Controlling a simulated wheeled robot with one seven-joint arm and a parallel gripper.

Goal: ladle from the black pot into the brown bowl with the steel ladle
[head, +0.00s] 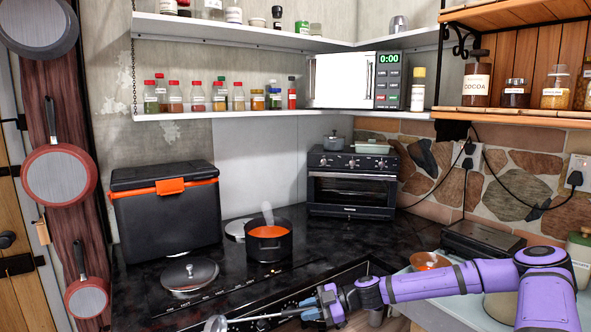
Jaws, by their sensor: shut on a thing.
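The black pot (268,253) stands on the dark counter left of centre. It holds orange soup, with pale steam above it. My gripper (313,308) is shut on the handle of the steel ladle (216,323), low in front of the counter. The ladle points left, with its head at the bottom edge of the picture, apart from the pot and to its lower left. Whether the ladle's head holds soup cannot be told. The brown bowl (430,260) sits at the right, behind my purple arm. Its front is partly hidden and its contents are unclear.
A black cool box (167,215) stands at the back left. A toaster oven (352,183) stands behind the pot. A black appliance (482,243) is near the bowl.

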